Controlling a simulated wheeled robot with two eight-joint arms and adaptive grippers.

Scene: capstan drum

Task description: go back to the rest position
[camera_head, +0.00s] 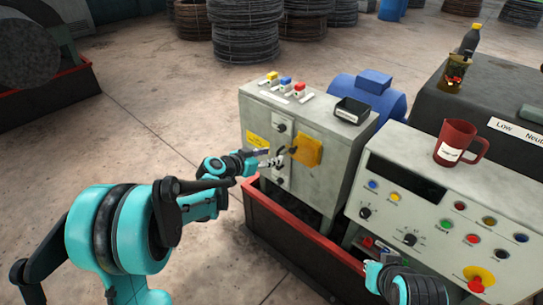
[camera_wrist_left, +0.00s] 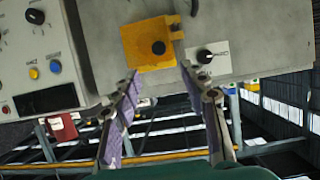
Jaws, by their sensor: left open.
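My left gripper (camera_head: 268,158) is in front of the grey control box (camera_head: 338,140), close to its front face. In the left wrist view the two fingers of my left gripper (camera_wrist_left: 162,82) are spread apart with nothing between them. The yellow plate (camera_head: 307,151) with a dark knob is just right of the fingertips; it also shows beyond them in the wrist view (camera_wrist_left: 137,38). A black rotary switch (camera_wrist_left: 205,54) on a white label is near one fingertip. I cannot tell whether the fingers touch the box.
The sloped console (camera_head: 420,215) with coloured buttons stands right of the box, a red mug (camera_head: 458,143) on top. A red-rimmed tray (camera_head: 290,236) lies below the box. A blue motor (camera_head: 368,97) is behind. Open concrete floor (camera_head: 150,95) lies to the left.

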